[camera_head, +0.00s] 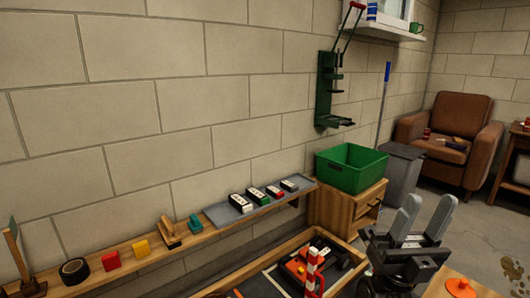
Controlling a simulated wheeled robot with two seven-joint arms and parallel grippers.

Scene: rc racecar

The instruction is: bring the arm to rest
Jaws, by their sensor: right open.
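My right gripper (424,217) is at the lower right in the head view, with its two grey fingers pointing up. The fingers are apart and nothing is between them. It is in front of the wooden cabinet and to the right of a wooden-framed tray. My left gripper does not show in this view.
A wooden-framed tray (262,264) holds dark and orange parts and a red-white striped post (312,270). A green bin (351,168) stands on a cabinet (338,210); an armchair (452,140) is behind.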

